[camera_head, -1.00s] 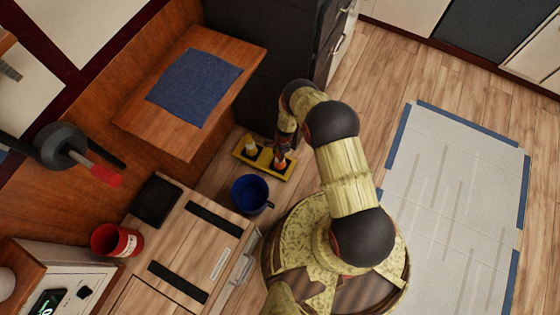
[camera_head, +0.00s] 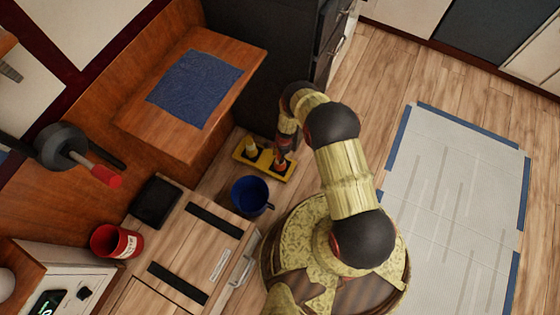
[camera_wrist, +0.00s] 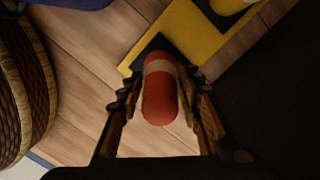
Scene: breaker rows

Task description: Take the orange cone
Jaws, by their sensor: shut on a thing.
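The orange cone (camera_wrist: 160,95), with a pale band, is between my gripper's fingers (camera_wrist: 162,108) in the wrist view. My gripper is shut on it. In the head view the orange cone (camera_head: 280,162) is small and partly hidden by my gripper (camera_head: 284,148). It is at the right part of a yellow tray (camera_head: 243,157), over a dark square. The yellow tray also shows in the wrist view (camera_wrist: 200,40). I cannot tell whether the cone still touches the tray.
A second, pale yellow cone (camera_head: 251,148) stands on the tray's left part. A blue mug (camera_head: 250,194) is just below the tray. A wooden shelf with a blue cloth (camera_head: 195,87) is up left. A red mug (camera_head: 117,241) is at lower left.

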